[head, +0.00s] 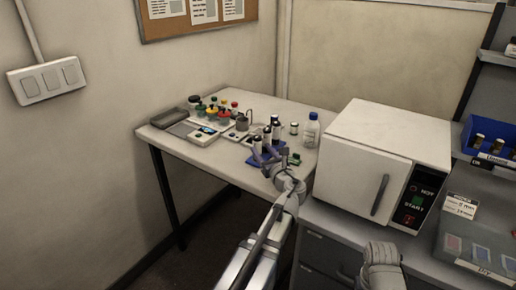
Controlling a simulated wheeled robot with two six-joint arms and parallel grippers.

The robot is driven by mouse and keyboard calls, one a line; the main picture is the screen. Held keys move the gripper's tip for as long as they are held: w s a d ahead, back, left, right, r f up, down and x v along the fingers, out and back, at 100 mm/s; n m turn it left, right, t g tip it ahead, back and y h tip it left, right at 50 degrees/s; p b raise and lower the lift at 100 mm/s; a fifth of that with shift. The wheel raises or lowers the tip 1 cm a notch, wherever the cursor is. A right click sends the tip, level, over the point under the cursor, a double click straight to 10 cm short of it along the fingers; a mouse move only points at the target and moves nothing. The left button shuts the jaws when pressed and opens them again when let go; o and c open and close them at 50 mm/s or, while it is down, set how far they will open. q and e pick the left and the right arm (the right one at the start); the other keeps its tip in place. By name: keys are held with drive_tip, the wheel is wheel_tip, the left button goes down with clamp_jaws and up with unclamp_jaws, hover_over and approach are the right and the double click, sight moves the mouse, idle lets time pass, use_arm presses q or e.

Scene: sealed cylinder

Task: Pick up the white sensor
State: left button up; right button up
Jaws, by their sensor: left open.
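My left gripper (267,157) is open at the blue rack (254,161) on the table, its fingers by the white cylinders. Several small white cylinders with dark tops stand at the rack; one (257,146) is just left of the fingers and another (275,130) is behind them. I cannot tell which of these is the white sensor, or whether the fingers touch one. A separate small white cylinder with a dark cap (294,128) stands further right. My right gripper does not show; only a grey part of my right arm is at the bottom.
A white bottle with a blue cap (312,132) stands close right of the rack. A white oven-like box (375,155) blocks the right side. A tray of coloured caps (205,118) and a grey device (192,133) are at left. The table's (222,158) front left is bare.

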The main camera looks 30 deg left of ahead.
sight(254, 139)
use_arm(q)
drive_tip(key=shift+x, duration=0.95)
drive_tip(key=shift+w+a+r, duration=0.2)
drive_tip(key=shift+a, duration=0.15)
drive_tip(key=p+x, duration=0.1)
drive_tip(key=x, duration=0.3)
drive_tip(key=shift+w+a+r, duration=0.1)
drive_tip(key=shift+a+r, duration=0.1)
drive_tip(key=shift+c, duration=0.2)
clamp_jaws()
